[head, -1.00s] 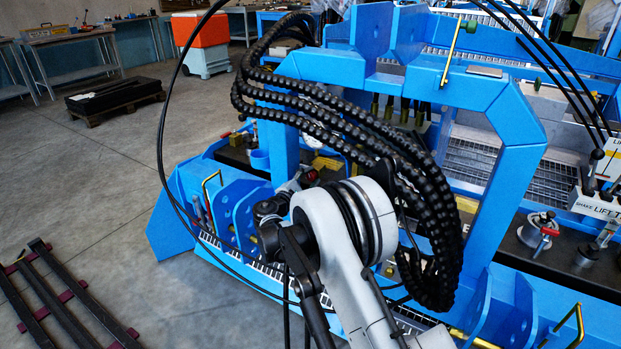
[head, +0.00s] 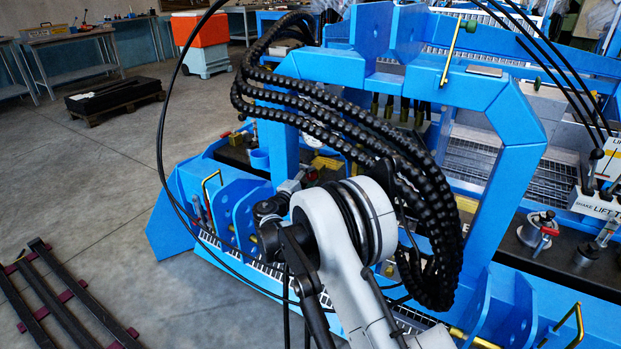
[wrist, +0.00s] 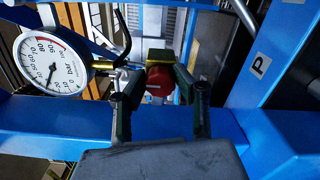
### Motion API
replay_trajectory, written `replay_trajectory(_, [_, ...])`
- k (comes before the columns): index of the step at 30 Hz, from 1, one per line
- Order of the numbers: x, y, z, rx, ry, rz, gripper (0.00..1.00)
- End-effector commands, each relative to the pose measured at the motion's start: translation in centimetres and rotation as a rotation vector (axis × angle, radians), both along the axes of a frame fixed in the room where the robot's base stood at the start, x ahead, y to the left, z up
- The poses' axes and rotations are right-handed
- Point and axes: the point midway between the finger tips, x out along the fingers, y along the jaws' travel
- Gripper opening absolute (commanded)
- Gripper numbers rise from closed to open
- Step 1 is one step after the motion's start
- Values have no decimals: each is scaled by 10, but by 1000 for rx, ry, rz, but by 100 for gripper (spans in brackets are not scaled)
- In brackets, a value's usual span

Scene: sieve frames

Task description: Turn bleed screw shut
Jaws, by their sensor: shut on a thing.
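The bleed screw appears to be the part with a round red knob (wrist: 159,82) in the wrist view, in front of a brass-coloured block (wrist: 160,56). My gripper (wrist: 160,88) has one finger on each side of the red knob and is shut on it. A round white pressure gauge (wrist: 50,62), marked in bar, stands just left of the knob. In the head view my arm reaches down toward the left part of the blue frame (head: 284,150), and the fingertips and the knob are hard to make out there.
Black ribbed hoses (head: 345,125) loop over the blue frame close to my arm. A lever unit (head: 600,180) and a red-handled part (head: 538,230) are at the right. A blue cup (head: 260,159) stands behind the wrist.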

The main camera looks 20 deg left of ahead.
Motion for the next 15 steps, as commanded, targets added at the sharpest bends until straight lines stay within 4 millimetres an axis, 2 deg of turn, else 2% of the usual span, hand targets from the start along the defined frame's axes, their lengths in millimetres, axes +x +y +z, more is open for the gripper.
replay_trajectory(5, [0,1,0,0,0,1,2])
replay_trajectory(6, [0,1,0,0,0,1,33])
replay_trajectory(9, [0,0,0,0,0,1,47])
replay_trajectory(15, [0,0,0,-1,0,1,47])
